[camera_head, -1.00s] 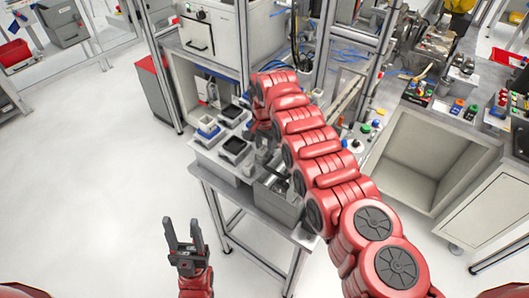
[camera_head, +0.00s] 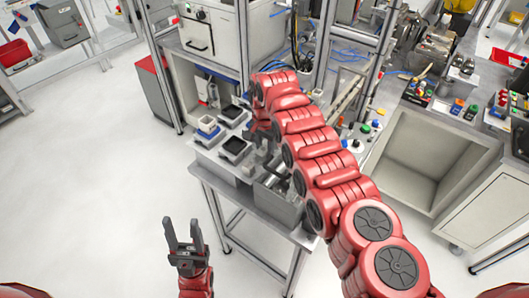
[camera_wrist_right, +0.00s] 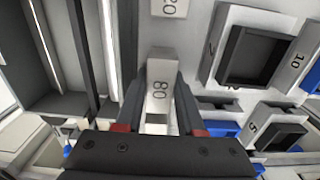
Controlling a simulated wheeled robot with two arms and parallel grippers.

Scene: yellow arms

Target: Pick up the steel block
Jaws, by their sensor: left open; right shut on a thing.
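A light grey metal-looking block (camera_wrist_right: 160,85), marked 80 on its face, stands between the fingers of my right gripper (camera_wrist_right: 162,105) in the right wrist view. That gripper is shut on it. In the head view my right gripper (camera_head: 263,150) is over the small grey table, partly covered by my red arm, and the block is hard to make out there. My left gripper (camera_head: 182,222) is open and empty, over the floor in front of the table, well away from the block.
Square dark-topped fixtures (camera_head: 235,149) stand left of my right gripper. A grey open bin (camera_head: 278,203) is at the table's front right. Another pale piece (camera_wrist_right: 170,7), marked 20, lies beyond the held block. Metal posts rise behind the table. The floor at left is clear.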

